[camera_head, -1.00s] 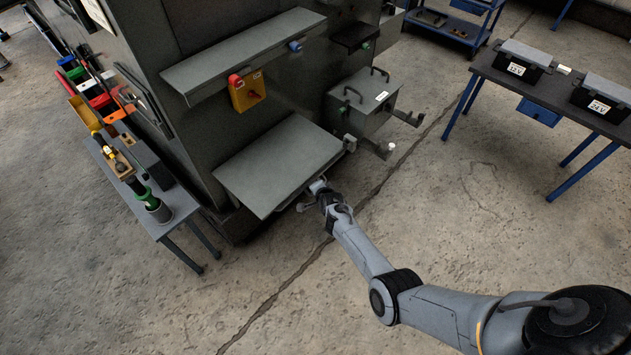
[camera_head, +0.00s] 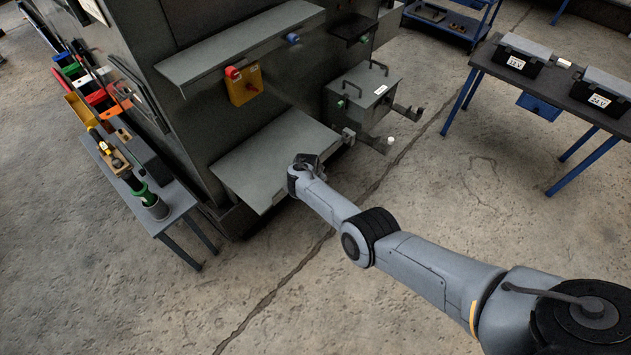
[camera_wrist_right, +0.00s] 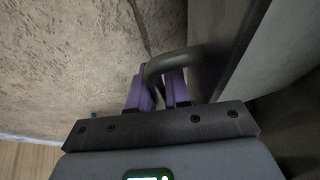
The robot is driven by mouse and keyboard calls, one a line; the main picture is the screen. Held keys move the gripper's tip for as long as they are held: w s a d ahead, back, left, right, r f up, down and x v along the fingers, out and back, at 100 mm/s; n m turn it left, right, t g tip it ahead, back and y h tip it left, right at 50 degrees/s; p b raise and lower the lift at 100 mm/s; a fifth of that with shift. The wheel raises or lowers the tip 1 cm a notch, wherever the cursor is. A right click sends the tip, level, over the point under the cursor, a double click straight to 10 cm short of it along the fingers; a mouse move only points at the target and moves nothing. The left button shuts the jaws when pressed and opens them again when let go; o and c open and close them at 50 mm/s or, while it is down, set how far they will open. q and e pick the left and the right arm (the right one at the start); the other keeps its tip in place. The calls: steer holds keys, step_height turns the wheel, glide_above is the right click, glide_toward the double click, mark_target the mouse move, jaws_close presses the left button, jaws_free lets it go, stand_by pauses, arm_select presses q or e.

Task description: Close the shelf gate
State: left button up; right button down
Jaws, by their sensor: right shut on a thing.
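A flat grey panel (camera_head: 255,165), the likely shelf gate, sticks out from the lower front of the dark cabinet, roughly level. My right arm reaches in from the right, and its wrist (camera_head: 304,172) covers part of the panel's front edge. In the right wrist view my right gripper (camera_wrist_right: 160,85) has its purple fingers shut on a dark, bent bar handle (camera_wrist_right: 176,62). Beside it a grey panel surface (camera_wrist_right: 275,55) runs along the right. In the head view the fingers and handle are hidden behind the wrist. My left gripper is not in view.
Above the panel are an upper grey shelf (camera_head: 240,45) and a yellow switch box (camera_head: 244,88). A grey box with handles (camera_head: 362,100) is mounted to the right. A tool bench (camera_head: 180,198) stands at left, a table with black cases (camera_head: 560,90) at right. The floor in front is clear.

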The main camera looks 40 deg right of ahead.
steer(key=shift+w, duration=0.1)
stand_by(0.3)
steer(key=c, duration=1.5)
jaws_free()
steer(key=shift+o, duration=0.2)
steer(key=shift+w+r, duration=0.1)
steer(key=shift+w, duration=0.05)
steer(key=shift+a+r+p, duration=0.15)
steer(key=shift+r+p, duration=0.4)
steer(key=shift+p, duration=0.05)
steer(key=p+v, duration=0.6)
steer(key=v, duration=0.3)
steer(key=shift+s+a+r, duration=0.15)
steer(key=shift+s+r, duration=0.05)
steer(key=shift+s, duration=0.05)
